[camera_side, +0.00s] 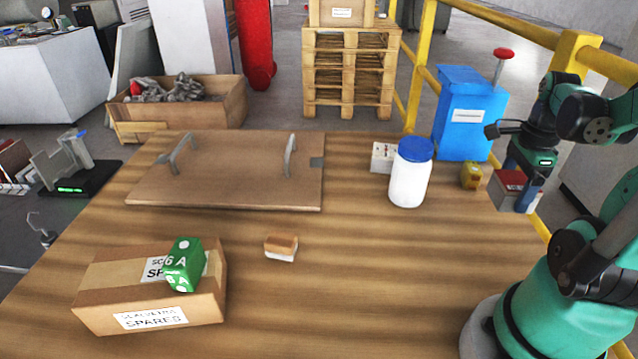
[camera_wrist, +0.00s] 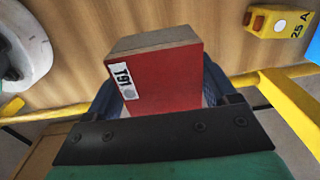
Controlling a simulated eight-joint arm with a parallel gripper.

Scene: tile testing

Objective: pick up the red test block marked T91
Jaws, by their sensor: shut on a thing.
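The red test block (camera_wrist: 165,88) fills the middle of the wrist view, with a white label reading T91 on its red face and a grey-brown top face. My gripper (camera_wrist: 160,95) is shut on it, with a dark blue finger on each side. In the side view, the red block (camera_side: 507,188) shows at the right edge of the table, between the fingers of my gripper (camera_side: 520,192). I cannot tell from these views whether the block touches the table.
A white bottle with a blue lid (camera_side: 410,172) and a yellow block (camera_side: 472,176) stand left of my gripper. A blue bin (camera_side: 466,125) and yellow rail (camera_side: 432,60) are behind. A green block (camera_side: 184,265) rests on a cardboard box (camera_side: 100,295).

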